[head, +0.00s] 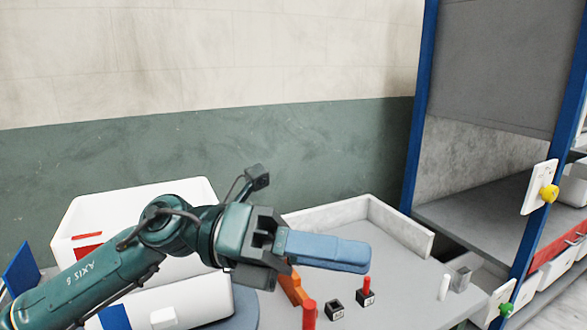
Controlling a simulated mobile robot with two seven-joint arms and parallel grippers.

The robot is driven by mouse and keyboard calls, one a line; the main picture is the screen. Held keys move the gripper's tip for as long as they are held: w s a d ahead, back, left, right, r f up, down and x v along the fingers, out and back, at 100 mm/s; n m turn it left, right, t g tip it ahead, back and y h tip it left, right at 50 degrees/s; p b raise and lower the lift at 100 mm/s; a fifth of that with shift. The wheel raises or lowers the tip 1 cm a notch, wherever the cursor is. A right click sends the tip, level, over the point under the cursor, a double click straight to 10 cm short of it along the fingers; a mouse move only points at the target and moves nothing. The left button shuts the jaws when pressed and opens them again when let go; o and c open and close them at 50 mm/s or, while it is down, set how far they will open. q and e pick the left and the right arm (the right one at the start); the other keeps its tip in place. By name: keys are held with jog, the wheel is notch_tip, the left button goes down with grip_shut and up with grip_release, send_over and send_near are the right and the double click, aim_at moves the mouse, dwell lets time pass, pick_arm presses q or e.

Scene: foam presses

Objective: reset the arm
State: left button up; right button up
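My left arm comes in from the lower left in the head view, dark green. It ends in my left gripper (328,250), with a dark grey body and long blue-grey fingers pointing right above the grey worktop (405,290). The fingers are seen side-on, so any gap between them, or anything held, cannot be made out. Below the fingers, a small dark block with a red peg (366,291) and an empty dark block (334,309) stand on the worktop. My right gripper is not in view.
White bins (130,205) lie behind and below my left arm. A red cylinder (309,314) and an orange piece (294,287) stand close under the gripper. A white peg (444,287) is further right. A blue-framed press (414,120) with yellow and green knobs rises at the right.

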pick_arm(q)
jog(key=w+a+n+t+h, duration=0.1)
jog(key=w+a+n+t, duration=0.3)
jog(key=n+t, duration=0.75)
jog(key=w+a+n+t, duration=0.3)
jog(key=w+n+t, duration=0.3)
jog(key=n+t, duration=0.6)
jog(key=w+a+f+n+y, duration=0.1)
jog(key=a+f+n+y, duration=0.4)
jog(key=f+n+y, duration=0.25)
jog(key=w+a+f+n+y, duration=0.2)
jog(key=a+f+n+y, duration=0.3)
jog(key=f+n+y, duration=0.25)
jog(key=s+a+f+n+g+y, duration=0.1)
jog(key=s+a+f+n+g, duration=0.25)
jog(key=f, duration=0.45)
jog(key=s+a+f+n+g+y, duration=0.2)
jog(key=s+f+g, duration=0.1)
jog(key=s+f, duration=0.3)
jog(key=s+a+f+n+g, duration=0.25)
jog(key=s+f+g, duration=0.65)
jog(key=s, duration=0.5)
jog(key=w+d+f+m+t+h, duration=0.1)
jog(key=w+d+f+t+h, duration=0.2)
jog(key=w+d+f+t, duration=0.2)
jog(key=shift+w+d+f+t, duration=0.4)
jog(key=shift+d+f+t, duration=0.25)
jog(key=shift+f+t, duration=0.7)
jog(key=shift+m, duration=0.25)
